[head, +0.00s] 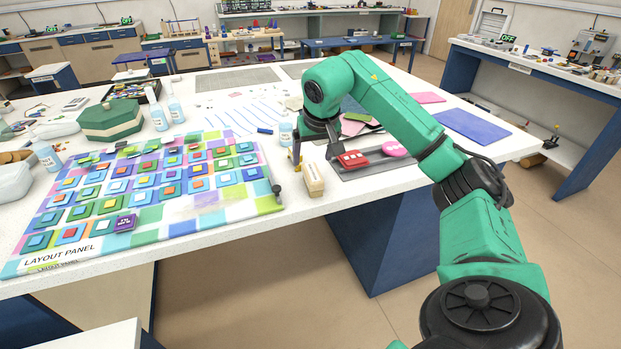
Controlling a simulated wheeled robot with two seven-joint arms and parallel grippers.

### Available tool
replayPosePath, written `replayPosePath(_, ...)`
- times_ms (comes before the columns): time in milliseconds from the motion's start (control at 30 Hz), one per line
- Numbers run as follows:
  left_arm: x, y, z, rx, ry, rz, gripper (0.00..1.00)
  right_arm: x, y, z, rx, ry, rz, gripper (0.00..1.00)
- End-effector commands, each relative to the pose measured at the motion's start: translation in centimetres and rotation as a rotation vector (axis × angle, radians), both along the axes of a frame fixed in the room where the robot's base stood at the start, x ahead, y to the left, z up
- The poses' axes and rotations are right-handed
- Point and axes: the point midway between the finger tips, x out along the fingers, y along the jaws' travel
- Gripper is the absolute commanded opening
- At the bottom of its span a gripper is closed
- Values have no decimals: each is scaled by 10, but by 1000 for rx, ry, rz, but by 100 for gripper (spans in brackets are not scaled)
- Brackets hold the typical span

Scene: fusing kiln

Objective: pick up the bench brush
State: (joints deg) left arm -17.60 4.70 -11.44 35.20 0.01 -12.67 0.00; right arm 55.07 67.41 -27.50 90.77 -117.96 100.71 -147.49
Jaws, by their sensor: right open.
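A pale wooden block-like piece (313,181) with small dark marks lies on the white worktable near its front edge, just right of the layout panel. It may be the bench brush, but no bristles show clearly. My right gripper (315,153) points down just behind and above this piece, with its fingers apart and nothing seen between them. I cannot tell whether a finger touches the piece. My right arm hides part of the table behind it. My left gripper is out of view.
The layout panel (235,207), covered with coloured tiles, fills the table's left part. A grey tray (352,174) with a red piece (352,159) and a pink piece (394,149) lies right of the gripper. A small bottle (286,133) stands close behind it. A blue sheet (472,126) lies farther right.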

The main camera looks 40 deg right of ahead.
Motion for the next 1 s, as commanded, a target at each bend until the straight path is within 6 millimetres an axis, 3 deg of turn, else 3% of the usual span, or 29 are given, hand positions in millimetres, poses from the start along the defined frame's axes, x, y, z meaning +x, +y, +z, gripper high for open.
replayPosePath(433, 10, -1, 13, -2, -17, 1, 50, 17, -14, -73, 6, 2, 1, 85)
replayPosePath(700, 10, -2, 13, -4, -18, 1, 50, 21, -16, -82, 3, -2, 2, 85)
replayPosePath(767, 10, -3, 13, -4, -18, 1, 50, 21, -16, -82, 3, -2, 2, 66)
replayPosePath(933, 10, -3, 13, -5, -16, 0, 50, 21, -16, -82, 3, -2, 2, 1)
replayPosePath(1000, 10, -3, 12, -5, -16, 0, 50, 21, -16, -81, 3, -3, 2, 0)
